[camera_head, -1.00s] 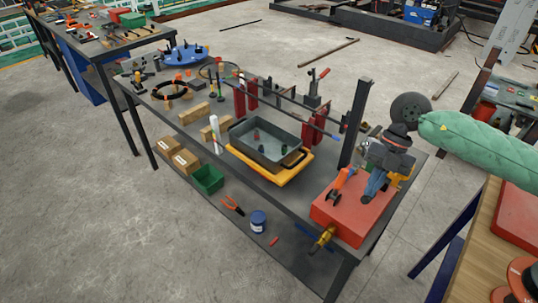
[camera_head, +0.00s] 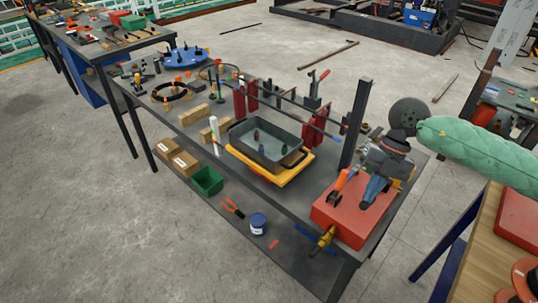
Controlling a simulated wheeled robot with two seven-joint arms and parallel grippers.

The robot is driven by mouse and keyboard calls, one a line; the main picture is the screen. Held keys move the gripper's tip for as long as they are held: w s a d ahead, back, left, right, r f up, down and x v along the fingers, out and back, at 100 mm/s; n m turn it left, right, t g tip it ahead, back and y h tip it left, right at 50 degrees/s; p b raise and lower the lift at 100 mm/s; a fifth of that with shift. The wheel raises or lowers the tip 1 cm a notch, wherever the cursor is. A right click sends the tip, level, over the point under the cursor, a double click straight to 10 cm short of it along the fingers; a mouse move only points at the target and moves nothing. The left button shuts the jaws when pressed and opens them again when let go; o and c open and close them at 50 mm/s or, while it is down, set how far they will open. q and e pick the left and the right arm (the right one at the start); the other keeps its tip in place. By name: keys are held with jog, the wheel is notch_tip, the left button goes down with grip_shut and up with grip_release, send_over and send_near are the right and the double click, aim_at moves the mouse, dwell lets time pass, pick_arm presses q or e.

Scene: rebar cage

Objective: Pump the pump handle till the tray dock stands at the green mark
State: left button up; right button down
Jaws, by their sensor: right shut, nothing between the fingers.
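The yellow tray dock (camera_head: 295,173) carries a grey tray (camera_head: 240,140) with small dark and coloured pieces inside. It stands at the middle of the bench, left of the red pump base (camera_head: 330,213). An orange pump handle part (camera_head: 343,179) rises from that base. I cannot make out the green mark. My left gripper is not in view.
A dark upright post (camera_head: 355,123) stands behind the pump. The lower shelf holds a green bin (camera_head: 207,181), cardboard boxes (camera_head: 185,164) and a blue can (camera_head: 258,223). A wooden table (camera_head: 487,232) is at right.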

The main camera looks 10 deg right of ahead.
jog(key=shift+f, duration=0.1)
jog(key=shift+s+a+f+b, duration=0.1)
jog(key=shift+a+f+b, duration=0.05)
jog(key=shift+f+b, duration=0.4)
jog(key=shift+f, duration=0.1)
jog(key=shift+s+a+f+b, duration=0.1)
jog(key=shift+s+f+b, duration=0.05)
jog(key=shift+f+b, duration=0.45)
